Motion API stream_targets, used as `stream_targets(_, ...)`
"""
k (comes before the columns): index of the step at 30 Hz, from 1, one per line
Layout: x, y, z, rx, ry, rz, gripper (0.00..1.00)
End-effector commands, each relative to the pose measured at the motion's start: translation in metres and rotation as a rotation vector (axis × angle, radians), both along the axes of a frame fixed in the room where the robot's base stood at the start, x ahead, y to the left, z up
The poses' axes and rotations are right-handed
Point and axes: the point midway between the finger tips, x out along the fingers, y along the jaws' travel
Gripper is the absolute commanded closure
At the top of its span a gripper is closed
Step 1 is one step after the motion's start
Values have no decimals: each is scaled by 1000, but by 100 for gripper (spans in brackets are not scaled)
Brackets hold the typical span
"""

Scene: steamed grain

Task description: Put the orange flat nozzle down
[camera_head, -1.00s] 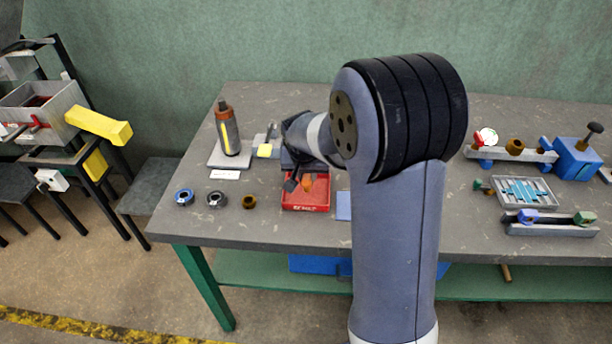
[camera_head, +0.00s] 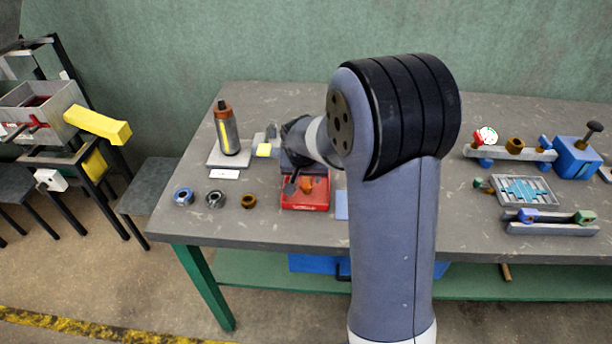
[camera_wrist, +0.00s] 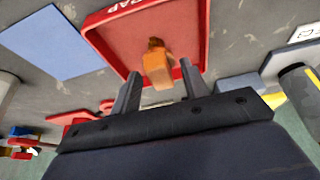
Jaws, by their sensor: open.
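The orange flat nozzle (camera_wrist: 157,66) lies in the red tray (camera_wrist: 108,38), near the tray wall closest to my gripper in the wrist view. In the head view the nozzle (camera_head: 307,184) shows as a small orange shape inside the tray (camera_head: 304,206). My gripper (camera_wrist: 160,90) is open. Its two dark fingers stand apart on either side of the nozzle's near end, with visible gaps. In the head view my gripper (camera_head: 298,185) is over the tray and partly hidden by my wrist.
Blue, grey and brown rings (camera_head: 248,201) lie left of the tray. A bottle (camera_head: 228,132) stands on a plate behind them. A blue sheet (camera_wrist: 58,40) lies beside the tray. A grey rail (camera_head: 552,229) and a blue block (camera_head: 577,158) are at the right.

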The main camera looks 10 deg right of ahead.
Motion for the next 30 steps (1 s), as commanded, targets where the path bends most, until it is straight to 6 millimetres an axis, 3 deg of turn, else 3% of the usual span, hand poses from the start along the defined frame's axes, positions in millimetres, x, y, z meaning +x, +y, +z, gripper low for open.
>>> stream_targets(7,-5,2,20,-1,-5,0,57)
stream_targets(21,-37,13,100,1,-4,1,57)
stream_targets(30,-44,15,114,0,0,0,57)
